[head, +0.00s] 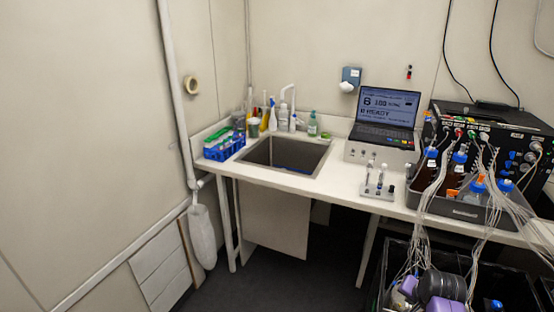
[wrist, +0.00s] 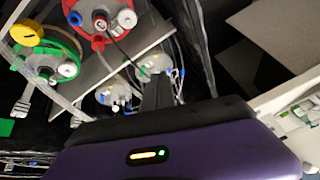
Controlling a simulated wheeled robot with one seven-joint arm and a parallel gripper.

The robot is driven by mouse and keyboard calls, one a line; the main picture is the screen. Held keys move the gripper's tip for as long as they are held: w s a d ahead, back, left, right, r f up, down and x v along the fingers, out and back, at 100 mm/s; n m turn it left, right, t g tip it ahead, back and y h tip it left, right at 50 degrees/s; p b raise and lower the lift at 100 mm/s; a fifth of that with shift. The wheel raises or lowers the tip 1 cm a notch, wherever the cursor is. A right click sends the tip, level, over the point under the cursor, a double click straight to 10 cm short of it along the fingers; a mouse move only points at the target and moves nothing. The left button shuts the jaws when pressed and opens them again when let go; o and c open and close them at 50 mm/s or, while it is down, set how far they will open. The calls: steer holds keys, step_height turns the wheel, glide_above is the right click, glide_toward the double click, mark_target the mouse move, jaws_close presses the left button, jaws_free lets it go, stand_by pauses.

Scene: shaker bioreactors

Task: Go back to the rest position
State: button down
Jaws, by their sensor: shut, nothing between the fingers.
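My gripper (wrist: 158,88) shows in the wrist view as a purple body with dark fingers pointing up the picture. The fingers are together with nothing between them. A purple and dark grey part of my arm (head: 440,288) shows at the bottom right of the head view, above the dark crates; the fingertips cannot be made out there. In the wrist view, a red-ringed vessel lid (wrist: 88,14) and a green-ringed vessel lid (wrist: 66,47) lie to the left of the fingers. More lids with ports lie beyond, near the fingertips; I cannot tell whether the fingers touch anything.
Loose tubes (head: 424,207) hang from the black control box (head: 484,130) and bottle tray (head: 455,209) down to the crates (head: 509,268). The white bench (head: 341,181) holds a sink (head: 288,151), laptop (head: 387,110) and blue rack (head: 224,147). The floor at the left is clear.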

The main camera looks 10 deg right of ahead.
steer(key=s+a+r+n+t+b, duration=0.1)
steer(key=s+a+r+n+t, duration=0.25)
steer(key=s+a, duration=0.45)
steer(key=s+a+r+n+t+y+b, duration=0.1)
steer(key=s+a+r+n+t+b, duration=0.25)
steer(key=s+a, duration=0.5)
steer(key=s+a+r+n+t, duration=0.3)
steer(key=s+a+r+t, duration=0.25)
steer(key=s, duration=0.45)
steer(key=s+a+g+y+b, duration=0.1)
steer(key=s+a, duration=0.2)
steer(key=s, duration=0.3)
steer(key=s+a+g+y+b, duration=0.1)
steer(key=s+a+g, duration=0.1)
steer(key=s, duration=0.5)
steer(key=shift+s+a+r+n, duration=0.2)
steer(key=shift+a+r+n, duration=0.1)
steer(key=shift+a+r, duration=0.15)
steer(key=shift+d, duration=0.1)
